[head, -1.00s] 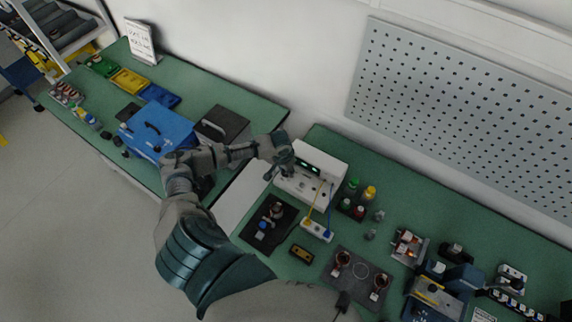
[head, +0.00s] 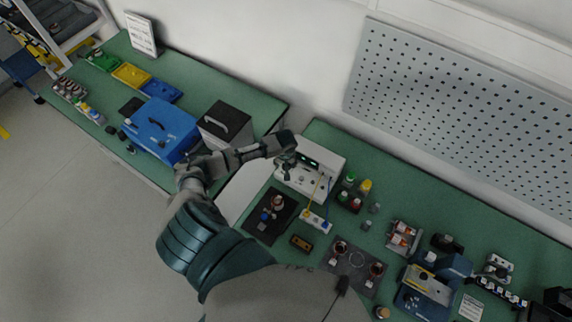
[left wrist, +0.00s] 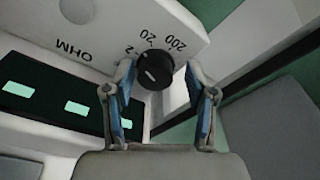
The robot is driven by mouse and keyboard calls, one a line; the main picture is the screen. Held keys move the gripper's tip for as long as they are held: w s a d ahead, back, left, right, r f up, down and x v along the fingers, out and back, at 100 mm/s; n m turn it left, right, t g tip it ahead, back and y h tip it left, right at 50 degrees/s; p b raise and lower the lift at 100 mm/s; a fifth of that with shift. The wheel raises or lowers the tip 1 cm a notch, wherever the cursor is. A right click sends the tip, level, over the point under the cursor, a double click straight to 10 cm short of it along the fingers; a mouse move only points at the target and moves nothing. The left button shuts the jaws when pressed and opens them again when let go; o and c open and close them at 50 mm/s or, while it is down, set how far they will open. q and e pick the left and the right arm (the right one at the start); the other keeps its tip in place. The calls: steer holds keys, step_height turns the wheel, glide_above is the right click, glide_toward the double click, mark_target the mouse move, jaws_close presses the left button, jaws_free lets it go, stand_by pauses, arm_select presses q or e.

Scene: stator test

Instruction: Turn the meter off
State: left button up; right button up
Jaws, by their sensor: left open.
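The meter (head: 322,156) is a white box at the back of the right-hand green bench, with a dark display that has small lit green areas. In the left wrist view its display (left wrist: 62,104) shows green lit patches, beside the printed word OHM. A round black knob (left wrist: 153,68) with a white pointer line sits on the panel, near the marks 2, 20 and 200. My left gripper (head: 286,170) is at the meter's front left. In the left wrist view its open blue-padded fingers (left wrist: 164,82) lie on either side of the knob; contact cannot be told. My right gripper is not in view.
A dark mat (head: 254,225) with small parts lies in front of the meter. Yellow and blue leads run to a white terminal block (head: 316,221). Small bottles (head: 349,181) stand to its right.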

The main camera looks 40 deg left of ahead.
arm_select(q)
step_height(320, 180, up, 6)
steer(key=shift+w+d+r, duration=0.1)
steer(key=shift+d+r, duration=0.05)
steer(key=shift+r, duration=0.05)
stand_by(0.3)
steer(key=shift+f, duration=0.1)
